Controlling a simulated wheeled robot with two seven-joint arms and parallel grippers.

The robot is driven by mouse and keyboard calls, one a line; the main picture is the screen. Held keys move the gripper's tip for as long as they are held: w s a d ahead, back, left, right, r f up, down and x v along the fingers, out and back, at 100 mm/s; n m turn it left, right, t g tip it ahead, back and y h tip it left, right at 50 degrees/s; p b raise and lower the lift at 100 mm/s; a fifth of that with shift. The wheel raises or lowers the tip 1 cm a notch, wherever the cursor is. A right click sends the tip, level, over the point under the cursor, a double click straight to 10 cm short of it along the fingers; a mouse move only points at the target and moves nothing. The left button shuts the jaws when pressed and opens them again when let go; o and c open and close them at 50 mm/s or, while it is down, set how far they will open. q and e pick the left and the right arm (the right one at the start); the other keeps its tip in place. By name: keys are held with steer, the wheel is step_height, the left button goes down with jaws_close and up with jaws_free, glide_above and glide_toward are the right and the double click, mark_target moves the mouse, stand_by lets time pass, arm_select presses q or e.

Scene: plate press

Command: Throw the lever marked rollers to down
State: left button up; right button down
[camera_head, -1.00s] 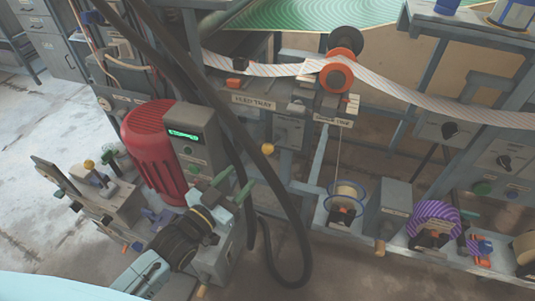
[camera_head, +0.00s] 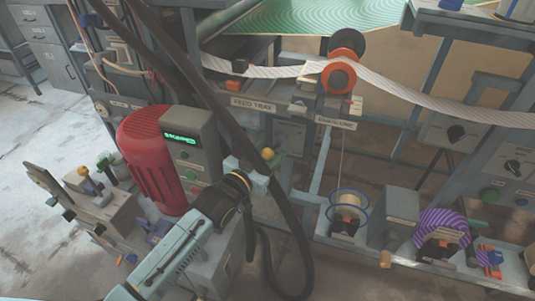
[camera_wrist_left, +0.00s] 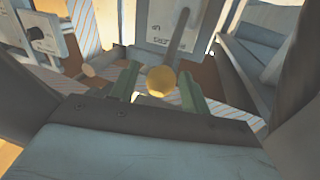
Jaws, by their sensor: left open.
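A yellow ball knob (camera_wrist_left: 161,80) ends a grey lever on a pale panel in the left wrist view. The knob also shows in the head view (camera_head: 267,153), below the feed tray sign. My left gripper (camera_head: 272,163) is at this knob, its body partly hidden by a black hose. In the left wrist view its two green fingers (camera_wrist_left: 160,72) are open, one on each side of the knob. I cannot tell whether either finger touches it. My right gripper is not in view.
A thick black hose (camera_head: 287,220) hangs across my left wrist. A red motor (camera_head: 150,160) and a grey box with a green display (camera_head: 182,134) stand left of the arm. A wire spool (camera_head: 347,208) and a purple striped roll (camera_head: 440,228) lie to the right.

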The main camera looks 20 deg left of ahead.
arm_select(q)
jaws_close()
stand_by(0.3)
steer(key=shift+s+f, duration=0.1)
steer(key=shift+f, duration=0.05)
